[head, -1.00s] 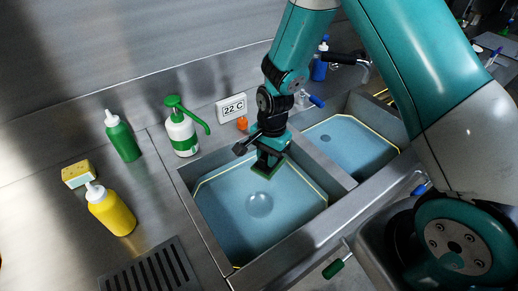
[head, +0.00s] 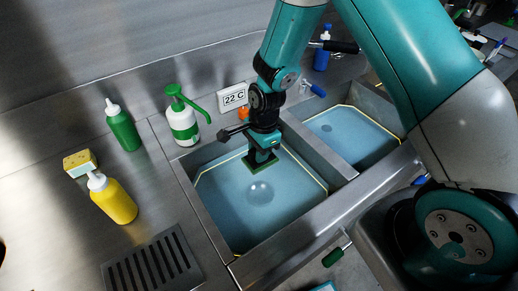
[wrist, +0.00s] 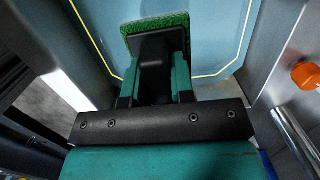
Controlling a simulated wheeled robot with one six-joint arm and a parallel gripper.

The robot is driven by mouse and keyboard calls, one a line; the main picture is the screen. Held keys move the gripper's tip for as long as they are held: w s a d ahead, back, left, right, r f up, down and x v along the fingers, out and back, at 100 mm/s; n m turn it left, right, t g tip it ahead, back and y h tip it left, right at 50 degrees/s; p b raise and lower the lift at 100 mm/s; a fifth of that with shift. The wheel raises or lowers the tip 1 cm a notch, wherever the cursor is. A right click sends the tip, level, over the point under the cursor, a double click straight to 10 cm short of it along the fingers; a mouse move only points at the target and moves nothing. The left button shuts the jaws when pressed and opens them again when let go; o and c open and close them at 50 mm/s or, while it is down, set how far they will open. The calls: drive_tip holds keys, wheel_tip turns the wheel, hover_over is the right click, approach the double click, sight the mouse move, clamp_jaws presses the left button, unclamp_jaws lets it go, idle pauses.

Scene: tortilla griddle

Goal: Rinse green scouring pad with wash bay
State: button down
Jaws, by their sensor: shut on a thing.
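My gripper (head: 263,159) points down over the left sink basin (head: 225,223), which holds blue water, and is shut on the green scouring pad (head: 258,166). In the wrist view the green scouring pad (wrist: 158,24) shows at the tip of my gripper (wrist: 158,45), with the water behind it. The pad is at or near the water surface; I cannot tell whether it touches. A round, bubble-like shape (head: 260,192) shows in the water in front of the pad.
A second basin (head: 345,133) with water lies to the right, beyond a steel divider. A green-white pump bottle (head: 184,124), a green bottle (head: 123,130), a yellow bottle (head: 113,201) and a sponge (head: 79,163) stand left. A 22 C display (head: 234,98) is behind.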

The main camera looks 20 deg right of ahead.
drive_tip(key=shift+f+b, duration=4.4)
drive_tip(key=shift+f, duration=2.25)
drive_tip(key=shift+a, duration=0.1)
drive_tip(key=shift+a, duration=0.5)
drive_tip(key=shift+d, duration=1.2)
drive_tip(key=shift+r+p, duration=0.1)
drive_tip(key=shift+p, duration=0.2)
drive_tip(key=shift+r+p, duration=4.7)
drive_tip(key=shift+r, duration=1.35)
